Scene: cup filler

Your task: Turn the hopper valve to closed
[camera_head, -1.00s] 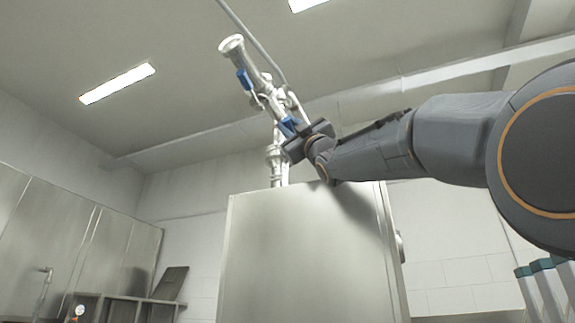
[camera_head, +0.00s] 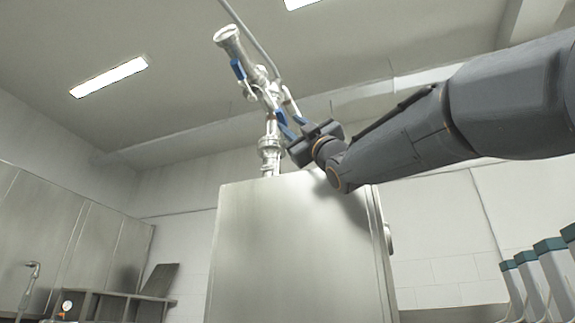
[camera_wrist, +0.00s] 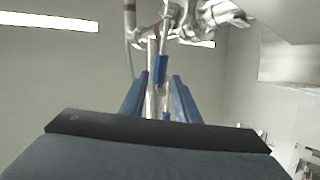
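My gripper (camera_head: 290,122), with blue fingers, is to the lower right of that lever, close to the pipe in the head view. In the wrist view, the fingers of my gripper (camera_wrist: 159,98) stand apart with a clear gap between them. A blue lever (camera_wrist: 160,68) shows beyond the fingertips, roughly in line with the gap. I see no contact with it. The lever's far end and pivot are partly hidden by pipework.
The tall steel cabinet (camera_head: 290,250) stands below my arm. A thin pipe (camera_head: 252,40) runs up to the ceiling beside the valve. Grey dispensers with teal tops (camera_head: 552,262) stand at the right. A shelf (camera_head: 120,305) is at the lower left. Open air surrounds the upper pipe.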

